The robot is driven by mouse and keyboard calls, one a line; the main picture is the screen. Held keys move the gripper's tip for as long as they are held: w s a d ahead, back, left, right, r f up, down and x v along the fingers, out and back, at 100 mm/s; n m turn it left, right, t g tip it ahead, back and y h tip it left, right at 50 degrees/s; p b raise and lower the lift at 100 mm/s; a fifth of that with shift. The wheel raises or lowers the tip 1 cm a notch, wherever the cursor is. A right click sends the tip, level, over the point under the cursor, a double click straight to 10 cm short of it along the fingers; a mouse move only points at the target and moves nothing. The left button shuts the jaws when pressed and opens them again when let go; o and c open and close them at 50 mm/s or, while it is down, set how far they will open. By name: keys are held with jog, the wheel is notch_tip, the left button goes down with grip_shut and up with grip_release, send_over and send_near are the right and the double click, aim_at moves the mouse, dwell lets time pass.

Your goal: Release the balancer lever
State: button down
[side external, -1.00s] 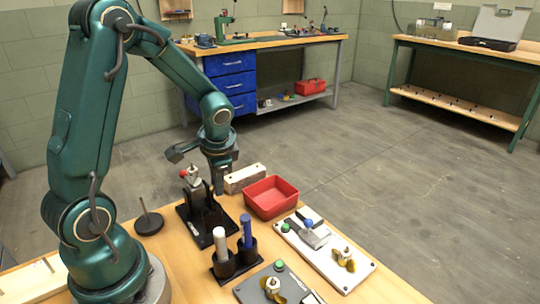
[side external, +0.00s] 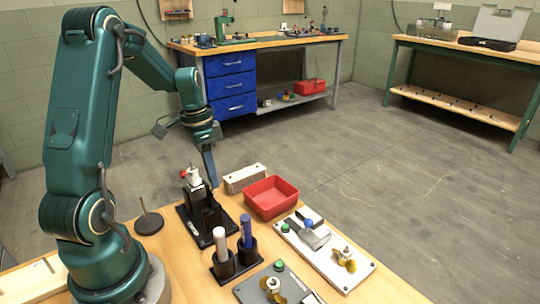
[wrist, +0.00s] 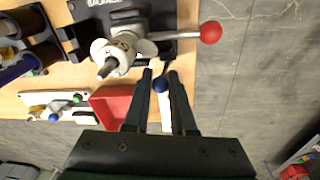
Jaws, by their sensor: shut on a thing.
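The device on a black base (side external: 222,224) stands on the wooden bench, with a pale grey body (wrist: 123,49). Its lever ends in a red ball (wrist: 210,32), which points right in the wrist view. The red ball also shows in the side view (side external: 183,174). My gripper (wrist: 160,77) is beside the device, apart from the red ball, fingers pointing down. In the side view the fingertips are just right of the device body.
A red tray (side external: 249,206) and a wooden block (side external: 234,187) lie close to the gripper. Two cups hold a white rod (side external: 220,242) and a blue rod (side external: 246,228). A white board (side external: 354,276) carries small controls.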

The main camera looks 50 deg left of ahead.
jog(key=shift+a+h, duration=0.4)
jog(key=shift+h, duration=0.3)
jog(key=c, duration=0.7)
grip_release()
jog(key=shift+c, duration=0.2)
jog(key=v, duration=0.5)
jog(key=shift+a+r, duration=0.1)
